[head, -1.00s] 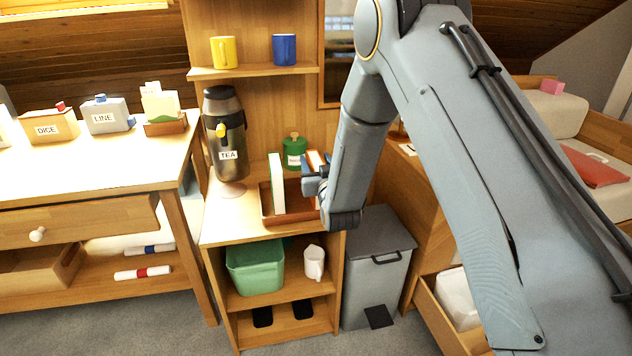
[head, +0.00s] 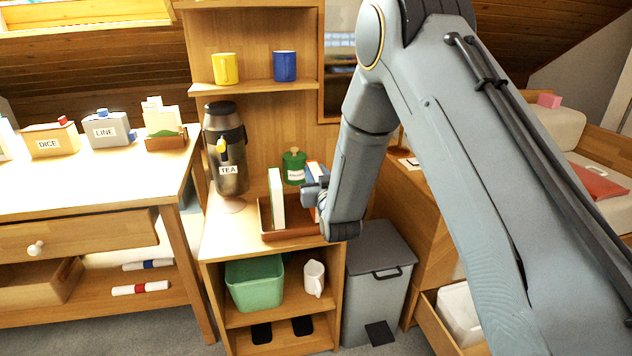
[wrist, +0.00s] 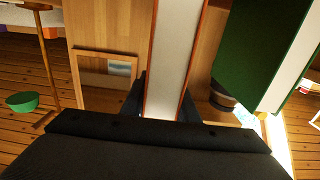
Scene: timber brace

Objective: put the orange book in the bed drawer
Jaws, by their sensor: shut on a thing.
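The orange book (wrist: 176,60) shows edge-on in the wrist view, white pages between two orange covers. My gripper (wrist: 161,108) is shut on it, with a dark finger at each side. In the head view my gripper (head: 316,191) is over the right part of a brown tray (head: 290,234) on the shelf unit, and hides most of the orange book. Whether the book touches the tray cannot be told. The bed drawer (head: 428,318) stands open at lower right, partly behind my arm, with a white item (head: 458,308) in it.
A green book (head: 276,200) stands upright in the tray, left of my gripper; it shows large in the wrist view (wrist: 258,50). A green canister (head: 293,168) and a tea flask (head: 227,150) stand nearby. A grey bin (head: 375,300) stands between shelf unit and drawer.

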